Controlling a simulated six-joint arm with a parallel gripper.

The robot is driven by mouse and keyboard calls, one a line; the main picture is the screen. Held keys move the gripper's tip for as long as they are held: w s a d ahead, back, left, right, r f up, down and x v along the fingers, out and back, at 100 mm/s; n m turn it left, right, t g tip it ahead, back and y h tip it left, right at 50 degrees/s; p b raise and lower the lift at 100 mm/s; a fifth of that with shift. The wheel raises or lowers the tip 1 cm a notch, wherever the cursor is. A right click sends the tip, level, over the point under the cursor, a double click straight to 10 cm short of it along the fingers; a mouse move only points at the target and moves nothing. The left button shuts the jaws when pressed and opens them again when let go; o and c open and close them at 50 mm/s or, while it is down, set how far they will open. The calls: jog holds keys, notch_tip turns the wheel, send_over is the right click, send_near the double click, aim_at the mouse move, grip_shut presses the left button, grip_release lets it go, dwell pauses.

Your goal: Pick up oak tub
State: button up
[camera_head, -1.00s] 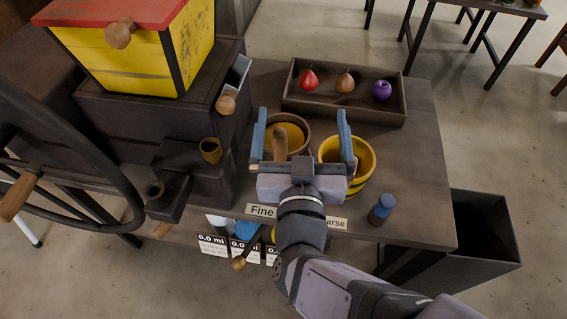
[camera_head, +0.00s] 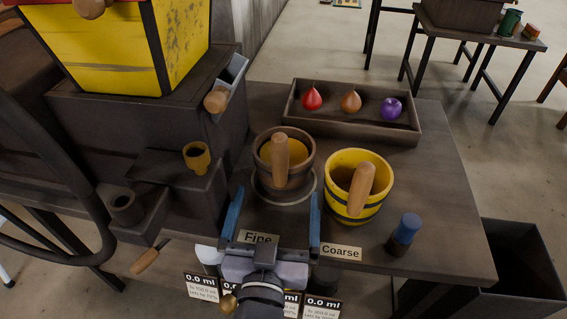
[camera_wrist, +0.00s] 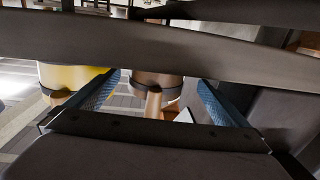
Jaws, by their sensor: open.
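The oak tub (camera_head: 265,173) is a brown round tub with a dark band and a yellow inside. A wooden handle-like piece stands up out of it, and it sits on a round ring on the table behind the "Fine" label. My gripper (camera_head: 273,211) is open and empty at the table's front edge, its blue fingers on the near side of the tub, apart from it. In the wrist view the tub (camera_wrist: 143,78) shows between the fingers (camera_wrist: 152,88), partly hidden by a dark bar across the picture.
A yellow tub (camera_head: 342,204) with a wooden piece in it stands right of the oak tub, also in the wrist view (camera_wrist: 65,75). A blue-capped bottle (camera_head: 404,236) is further right. A tray (camera_head: 340,124) of fruit-like things lies behind. A dark machine (camera_head: 190,190) stands left.

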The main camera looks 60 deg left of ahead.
aim_at(283, 152)
jog(key=shift+b+x, duration=0.65)
jog(key=shift+x, duration=2.65)
jog(key=shift+w+d+r, duration=0.1)
jog(key=shift+w+d, duration=0.05)
jog(key=shift+r, duration=0.1)
jog(key=c, duration=1.2)
jog(key=shift+r+p, duration=1.9)
jog(key=shift+r, duration=3.1)
